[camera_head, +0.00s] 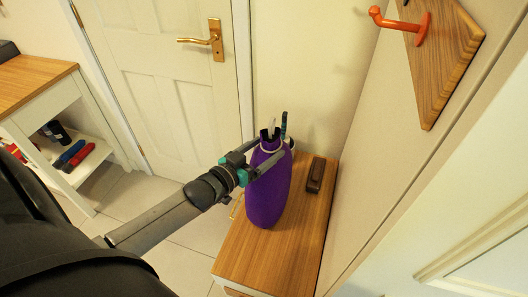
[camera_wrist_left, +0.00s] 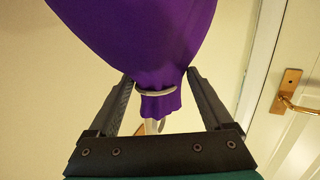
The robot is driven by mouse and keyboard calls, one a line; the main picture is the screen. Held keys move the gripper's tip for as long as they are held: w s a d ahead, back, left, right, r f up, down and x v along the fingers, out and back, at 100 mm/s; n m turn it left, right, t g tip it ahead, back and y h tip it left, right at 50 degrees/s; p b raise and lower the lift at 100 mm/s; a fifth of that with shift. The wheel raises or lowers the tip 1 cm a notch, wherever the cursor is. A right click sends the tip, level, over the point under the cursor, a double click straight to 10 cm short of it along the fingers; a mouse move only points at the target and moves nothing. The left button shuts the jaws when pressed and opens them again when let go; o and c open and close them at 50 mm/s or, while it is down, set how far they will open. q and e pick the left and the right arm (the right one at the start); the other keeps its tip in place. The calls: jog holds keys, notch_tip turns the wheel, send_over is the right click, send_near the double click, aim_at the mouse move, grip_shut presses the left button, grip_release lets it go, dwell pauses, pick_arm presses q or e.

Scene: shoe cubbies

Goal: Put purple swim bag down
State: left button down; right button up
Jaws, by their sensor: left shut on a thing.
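The purple swim bag (camera_head: 266,192) is a tall, full pouch with a pale cord around its neck. It is upright at the wooden bench top (camera_head: 252,256); I cannot tell whether its base touches the wood. My left gripper (camera_head: 269,155) is shut on the bag's upper part, near the neck. In the left wrist view the purple bag (camera_wrist_left: 140,30) fills the top, and its gathered neck lies between the fingers of my left gripper (camera_wrist_left: 158,85). My right gripper is not in view.
A dark brown brush-like object (camera_head: 316,175) lies on the bench top, right of the bag. An orange hook (camera_head: 421,28) sticks out from a wooden wall panel. A white door (camera_head: 170,90) stands behind. A shelf unit with shoes (camera_head: 72,153) is at left. The bench's front part is clear.

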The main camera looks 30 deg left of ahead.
pick_arm(q)
jog(key=shift+r, duration=0.15)
grip_release()
jog(key=shift+f, duration=0.25)
jog(key=shift+r, duration=0.1)
jog(key=shift+s+r, duration=0.1)
jog(key=shift+s, duration=0.05)
jog(key=s+a+r+p, duration=0.1)
jog(key=s+a+p, duration=0.1)
jog(key=s, duration=0.9)
jog(key=shift+s+r, duration=0.25)
